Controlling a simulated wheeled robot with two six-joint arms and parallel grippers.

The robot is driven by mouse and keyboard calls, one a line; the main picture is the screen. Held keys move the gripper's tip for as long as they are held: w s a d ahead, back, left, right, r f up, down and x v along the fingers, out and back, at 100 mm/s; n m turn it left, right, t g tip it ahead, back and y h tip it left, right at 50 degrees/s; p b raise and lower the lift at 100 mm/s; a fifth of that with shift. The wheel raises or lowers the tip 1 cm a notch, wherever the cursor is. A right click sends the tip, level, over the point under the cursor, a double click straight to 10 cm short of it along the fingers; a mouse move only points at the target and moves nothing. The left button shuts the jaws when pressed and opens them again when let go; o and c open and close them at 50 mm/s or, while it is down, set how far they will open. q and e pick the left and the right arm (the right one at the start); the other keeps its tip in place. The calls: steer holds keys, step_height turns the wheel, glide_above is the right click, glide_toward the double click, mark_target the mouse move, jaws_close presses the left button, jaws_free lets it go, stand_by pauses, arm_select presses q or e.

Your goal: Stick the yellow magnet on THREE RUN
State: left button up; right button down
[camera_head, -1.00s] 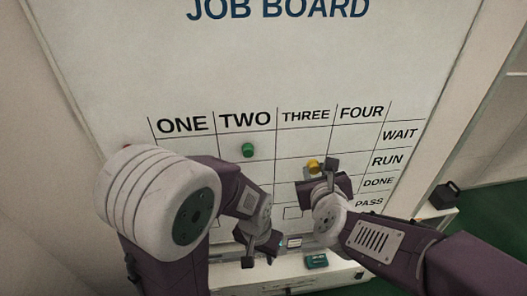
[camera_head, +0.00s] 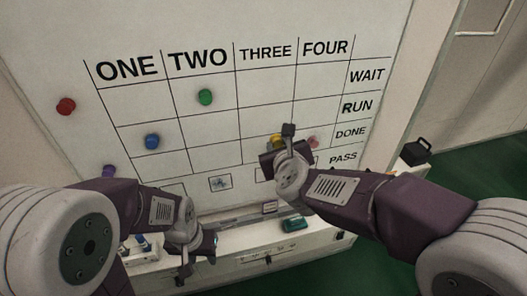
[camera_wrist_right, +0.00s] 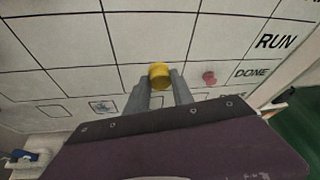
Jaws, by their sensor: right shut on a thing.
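The yellow magnet (camera_head: 276,141) is in my right gripper (camera_head: 279,146), which is shut on it in front of the job board (camera_head: 222,136). In the right wrist view the magnet (camera_wrist_right: 160,75) sits between the two fingertips, seen against the THREE column near the DONE row. I cannot tell whether it touches the board. The THREE RUN cell (camera_head: 267,112) shows bare, above the magnet in the head view. My left gripper (camera_head: 210,242) is low at the left, near the ledge under the board; its finger opening is unclear.
A green magnet (camera_head: 205,97) is in TWO WAIT and a blue one (camera_head: 152,141) in ONE RUN. A red magnet (camera_head: 66,106) is left of the grid. A pink-red magnet (camera_wrist_right: 209,78) is in FOUR DONE, close right of the gripper. A teal box (camera_head: 294,223) lies on the ledge.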

mark_target(275, 138)
steer(key=shift+w+a+r, duration=0.1)
steer(key=shift+w+r, duration=0.1)
steer(key=shift+w+a, duration=0.1)
steer(key=shift+w, duration=0.2)
steer(key=shift+w+a+p, duration=0.2)
steer(key=shift+w+p, duration=0.1)
steer(key=shift+w, duration=0.3)
steer(key=shift+w+a+p, duration=0.15)
steer(key=shift+w+p, duration=0.1)
steer(key=shift+w, duration=0.35)
steer(key=shift+w+a+p, duration=0.2)
steer(key=shift+w+a, duration=0.05)
steer(key=shift+w, duration=0.55)
steer(key=shift+w+a+p, duration=0.2)
steer(key=shift+w+a, duration=0.1)
steer(key=shift+w, duration=0.5)
steer(key=shift+w+a+p, duration=0.2)
steer(key=shift+w+a, duration=0.05)
steer(key=shift+w, duration=0.55)
steer(key=c, duration=1)
jaws_free()
